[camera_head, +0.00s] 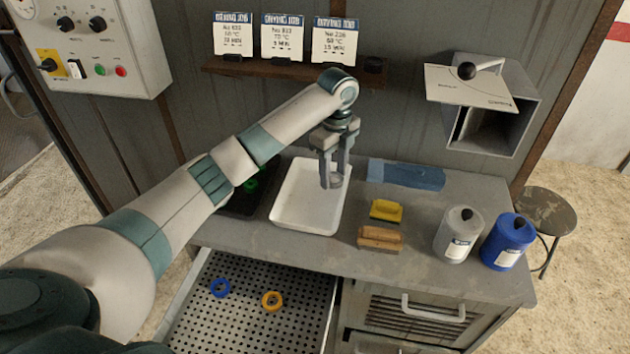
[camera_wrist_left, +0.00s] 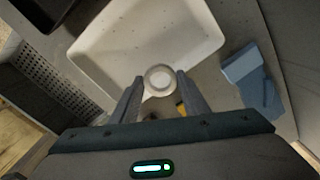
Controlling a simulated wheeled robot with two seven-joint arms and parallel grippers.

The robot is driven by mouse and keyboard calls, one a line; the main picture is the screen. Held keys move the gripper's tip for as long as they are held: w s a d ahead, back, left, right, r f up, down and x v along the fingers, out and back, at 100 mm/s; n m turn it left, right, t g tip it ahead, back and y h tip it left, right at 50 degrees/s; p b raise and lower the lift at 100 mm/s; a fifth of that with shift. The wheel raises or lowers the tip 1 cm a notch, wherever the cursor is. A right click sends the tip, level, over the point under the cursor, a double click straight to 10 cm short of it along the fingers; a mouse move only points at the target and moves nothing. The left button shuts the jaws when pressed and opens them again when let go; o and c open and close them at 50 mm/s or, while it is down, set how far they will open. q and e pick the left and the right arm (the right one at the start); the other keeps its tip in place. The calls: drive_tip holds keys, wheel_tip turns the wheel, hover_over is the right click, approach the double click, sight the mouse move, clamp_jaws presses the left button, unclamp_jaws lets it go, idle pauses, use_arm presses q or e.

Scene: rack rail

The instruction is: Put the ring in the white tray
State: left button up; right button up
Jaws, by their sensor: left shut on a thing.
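My left gripper (camera_head: 332,180) is shut on a pale grey ring (camera_wrist_left: 159,80), held between its fingertips. In the head view the ring is mostly hidden by the fingers. The gripper points down over the right part of the white tray (camera_head: 296,200), a shallow rectangular tray on the grey bench. The tray also fills the upper middle of the left wrist view (camera_wrist_left: 120,45), with the ring seen against its near rim. I cannot tell the ring's exact height above the tray. My right gripper is not in view.
A dark tray (camera_head: 238,205) with a green ring (camera_head: 251,186) lies left. A blue cloth (camera_head: 405,175), yellow block (camera_head: 386,210), brush (camera_head: 381,238) and two bottles (camera_head: 458,235) stand right. The open perforated drawer (camera_head: 245,320) holds blue (camera_head: 220,288) and orange (camera_head: 272,301) rings.

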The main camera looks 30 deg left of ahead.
use_arm(q)
drive_tip(key=p, duration=0.2)
hover_over(315, 193)
drive_tip(key=f, duration=0.3)
drive_tip(key=shift+d, duration=0.25)
drive_tip(key=shift+w+a+f, duration=0.1)
drive_tip(key=shift+a+f, duration=0.2)
drive_tip(key=shift+f, duration=0.1)
wheel_tip(315, 193, down, 3)
drive_tip(key=shift+r+p, duration=0.2)
drive_tip(key=shift+p, duration=0.65)
drive_tip(key=shift+f, duration=0.6)
drive_tip(key=shift+f, duration=0.1)
